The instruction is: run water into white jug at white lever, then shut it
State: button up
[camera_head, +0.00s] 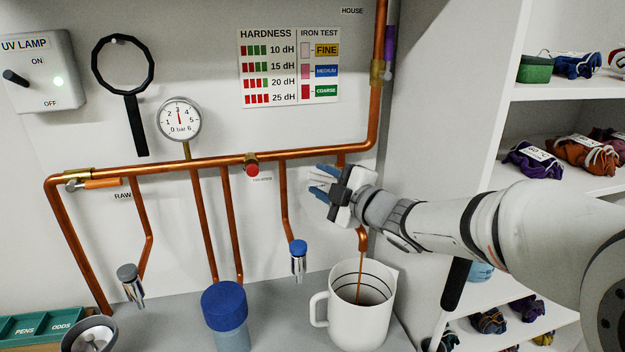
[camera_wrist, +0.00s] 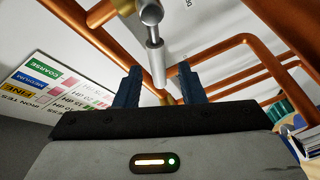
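The white jug (camera_head: 345,322) stands upright on the grey counter under a copper spout (camera_head: 362,240). A thin brown stream (camera_head: 359,280) runs from the spout into the jug. Dark ring lines show on its inner wall; the liquid level is hard to make out. My gripper (camera_head: 321,183) is at the pipe above the jug. In the wrist view the white lever (camera_wrist: 157,62) reaches between the two blue fingers of my gripper (camera_wrist: 159,75), with a gap on each side. The fingers are open. In the head view my gripper hides the lever.
Blue-topped tap (camera_head: 298,250) and grey-topped tap (camera_head: 128,275) hang left of the jug. A blue-lidded vessel (camera_head: 225,315) stands on the counter. Copper pipes (camera_head: 220,160) cross the wall. Shelves with wrapped bundles (camera_head: 583,152) are at right, beyond a white side panel.

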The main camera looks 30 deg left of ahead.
aim_at(315, 179)
jog(key=shift+w+v, duration=0.1)
jog(key=shift+v, duration=0.95)
jog(key=shift+w+v, duration=0.15)
jog(key=shift+v, duration=0.95)
jog(key=shift+c, duration=0.3)
jog(key=shift+s, duration=0.2)
jog(key=c, duration=0.3)
jog(key=n, duration=0.1)
jog(key=s+n+t+p, duration=0.1)
jog(key=shift+a+r+n, duration=0.1)
jog(key=shift+a+n, duration=0.2)
grip_shut()
jog(key=s+d+f+n+t+h+p, duration=0.2)
jog(key=s+f+n+t+h+p, duration=0.25)
jog(key=n, duration=0.65)
jog(key=w+a+r+p, duration=0.2)
jog(key=w+a+p, duration=0.3)
jog(key=w, duration=0.1)
jog(key=shift+a, duration=0.35)
